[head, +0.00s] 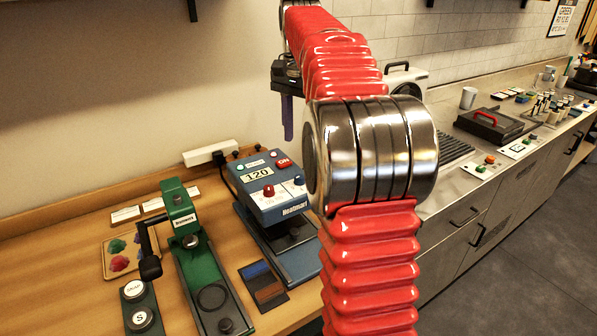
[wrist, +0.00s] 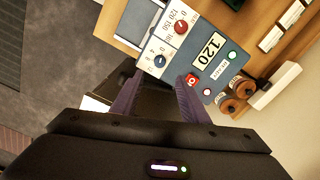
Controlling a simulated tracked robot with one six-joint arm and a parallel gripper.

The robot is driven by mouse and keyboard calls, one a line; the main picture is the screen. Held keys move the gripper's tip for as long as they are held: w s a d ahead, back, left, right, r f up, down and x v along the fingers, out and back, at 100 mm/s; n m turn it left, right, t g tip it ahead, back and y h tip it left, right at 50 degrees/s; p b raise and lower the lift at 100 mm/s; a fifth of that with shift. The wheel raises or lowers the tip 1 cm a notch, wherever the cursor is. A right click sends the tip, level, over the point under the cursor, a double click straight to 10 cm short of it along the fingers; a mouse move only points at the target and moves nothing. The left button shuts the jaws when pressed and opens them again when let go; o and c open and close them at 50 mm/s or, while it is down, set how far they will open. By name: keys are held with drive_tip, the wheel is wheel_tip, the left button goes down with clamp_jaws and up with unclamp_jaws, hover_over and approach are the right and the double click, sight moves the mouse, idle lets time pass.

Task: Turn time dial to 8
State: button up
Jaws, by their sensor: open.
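The blue heat press (head: 265,210) stands on the wooden table, its display (head: 257,174) reading 120. A small blue dial (head: 299,180), apparently the time dial, sits on a white scale on the panel's right. The wrist view shows this blue dial (wrist: 160,61) beside printed numbers; its exact setting is too small to read. A red dial (wrist: 181,27) sits beside it on a scale with 120 and 150. My gripper (wrist: 158,79) is open and empty, its purple fingers either side of the blue dial in the picture; contact is not visible. In the head view my gripper (head: 287,118) hangs above the press.
A red switch (wrist: 192,80) lies close to the right finger. A green press (head: 195,250) stands left of the blue press, with a dark card (head: 263,285) between them. A white power strip (head: 210,152) lies behind. The grey counter extends right.

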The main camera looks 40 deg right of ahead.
sight(299, 176)
wheel_tip(299, 176, down, 11)
drive_tip(key=shift+f, duration=0.1)
idle(0.4)
drive_tip(key=shift+c, duration=0.2)
drive_tip(key=c, duration=0.9)
drive_tip(key=shift+a, duration=0.2)
clamp_jaws()
drive_tip(key=shift+d, duration=0.1)
